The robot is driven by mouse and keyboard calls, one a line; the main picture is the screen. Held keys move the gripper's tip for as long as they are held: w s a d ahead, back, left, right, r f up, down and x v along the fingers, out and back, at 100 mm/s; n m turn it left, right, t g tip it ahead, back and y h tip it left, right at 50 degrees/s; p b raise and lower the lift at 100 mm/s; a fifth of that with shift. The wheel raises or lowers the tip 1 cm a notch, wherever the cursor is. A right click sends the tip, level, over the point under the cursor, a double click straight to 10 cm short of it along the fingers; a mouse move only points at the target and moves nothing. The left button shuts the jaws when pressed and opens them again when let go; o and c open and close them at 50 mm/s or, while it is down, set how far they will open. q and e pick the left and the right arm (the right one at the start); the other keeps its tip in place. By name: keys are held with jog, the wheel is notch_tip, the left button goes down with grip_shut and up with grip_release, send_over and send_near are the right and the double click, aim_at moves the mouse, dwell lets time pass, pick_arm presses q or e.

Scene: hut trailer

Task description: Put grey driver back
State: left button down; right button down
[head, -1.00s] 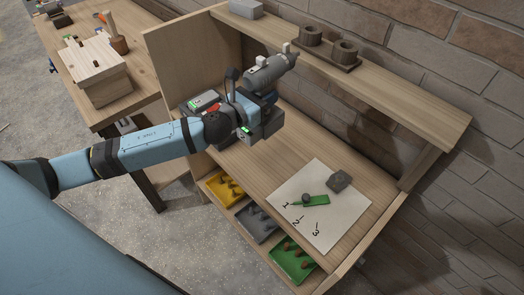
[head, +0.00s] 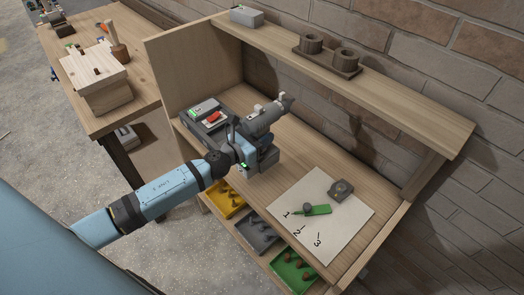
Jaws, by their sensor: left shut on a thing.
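My left gripper (head: 256,138) is shut on the grey driver (head: 266,116), a grey cylindrical tool, and holds it over the left part of the bench, below the upper shelf. The driver lies tilted, its far end pointing up and right. The fingers are partly hidden by the arm and the driver. A dark brown holder (head: 329,66) with two round cups stands on the upper shelf (head: 400,90), behind and right of the driver and apart from it. My right gripper is not in view.
A dark device (head: 190,123) with a red part sits on the bench left of the driver. A white sheet (head: 345,225) with numbers carries a green piece (head: 318,210) and a grey block (head: 340,190). Yellow, grey and green trays (head: 227,210) sit below. A grey box (head: 246,16) stands on the shelf.

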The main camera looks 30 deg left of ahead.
pick_arm(q)
jog(key=shift+f+b, duration=0.85)
jog(key=shift+f, duration=1.75)
jog(key=shift+f, duration=0.1)
jog(key=c, duration=0.7)
grip_release()
